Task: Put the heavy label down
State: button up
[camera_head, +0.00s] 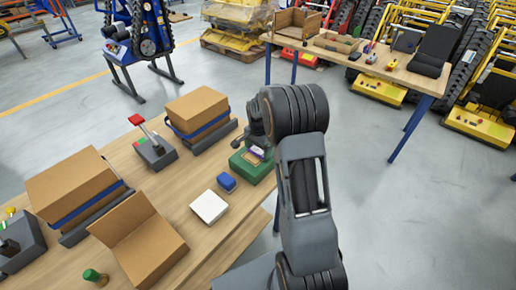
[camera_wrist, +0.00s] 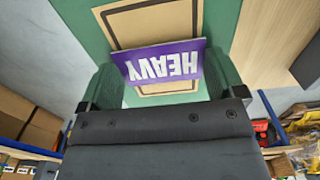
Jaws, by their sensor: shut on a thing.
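The heavy label is a purple card with white letters reading HEAVY, upside down in the wrist view (camera_wrist: 160,64). My gripper (camera_wrist: 162,82) is shut on it, with one finger at each end of the card. In the wrist view the label is in front of a green surface with a tan, dark-framed rectangle. In the head view a green box (camera_head: 250,170) stands at the table's right edge, with the label (camera_head: 257,152) small at its top. My gripper is mostly hidden there behind my arm. I cannot tell whether the label touches the green surface.
On the wooden table (camera_head: 180,196) stand a blue block (camera_head: 227,182), a white block (camera_head: 209,207), an open cardboard box (camera_head: 140,240), two strapped cartons and a red-handled lever unit (camera_head: 153,145). A second table (camera_head: 380,65) stands at the back right. Clear floor lies right of my arm.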

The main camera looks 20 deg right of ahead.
aim_at(258, 152)
jog(key=shift+s+f+b, duration=0.1)
jog(key=shift+f+b, duration=0.2)
jog(key=shift+f, duration=0.2)
jog(key=o, duration=0.4)
jog(key=shift+o, duration=1.1)
jog(key=shift+s+f, duration=0.1)
jog(key=shift+f, duration=0.1)
notch_tip(258, 152, up, 13)
jog(key=s+a+r+n+t, duration=0.1)
jog(key=s+a+n, duration=0.4)
jog(key=s, duration=0.6)
jog(key=s+a+r+n+t, duration=0.2)
jog(key=s+a+n, duration=0.4)
jog(key=s+n, duration=0.2)
jog(key=s, duration=0.2)
jog(key=shift+s+t, duration=0.3)
jog(key=shift+s, duration=0.1)
